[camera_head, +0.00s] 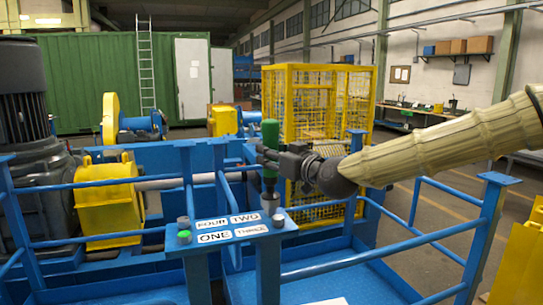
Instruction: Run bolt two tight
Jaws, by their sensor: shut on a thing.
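My gripper (272,158) is shut on an upright green power tool (270,133), gripping it around its middle. The socket points down at the right of the TWO label (245,218) on a blue post top. Bolt two is not visible; the socket covers that spot, and I cannot tell whether it is seated. Bolt heads show beside the FOUR label (183,222), the ONE label (184,235) and the THREE label (278,220).
Blue railings (400,246) surround the posts at front and right. A yellow mesh cage (318,100) stands behind my gripper. A grey motor (22,95) and yellow guard (107,200) stand at left. Open floor lies to the right.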

